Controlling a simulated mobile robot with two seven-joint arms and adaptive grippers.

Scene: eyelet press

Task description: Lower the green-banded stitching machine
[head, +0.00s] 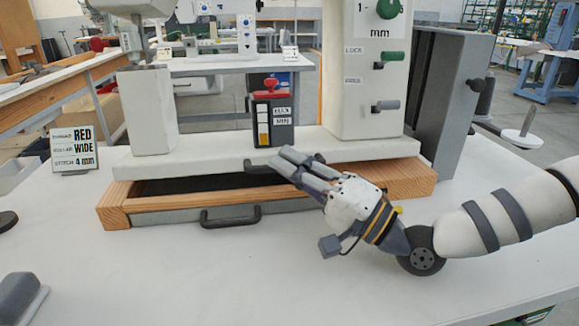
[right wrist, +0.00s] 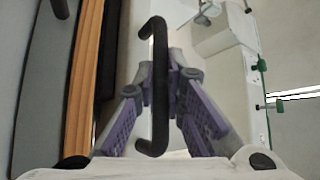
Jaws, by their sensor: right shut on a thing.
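The white stitching machine with a green knob and green lever (head: 368,95) stands over a wooden box frame (head: 405,178). A dark gap shows between its base plate and the frame, so the plate's front edge appears raised a little. A dark bar handle (right wrist: 160,85) sits at the plate's front edge. My right gripper (head: 283,167) is shut on this handle; in the right wrist view its fingers (right wrist: 160,82) close on the bar from both sides. The fingers partly hide the handle in the head view. My left gripper is not in view.
A drawer with a dark pull (head: 230,216) is in the box front. A card (head: 75,150) reading RED, WIDE, 4 mm stands left. A grey panel (head: 450,95) stands right of the machine. A grey object (head: 20,296) lies front left. The tabletop's front middle is clear.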

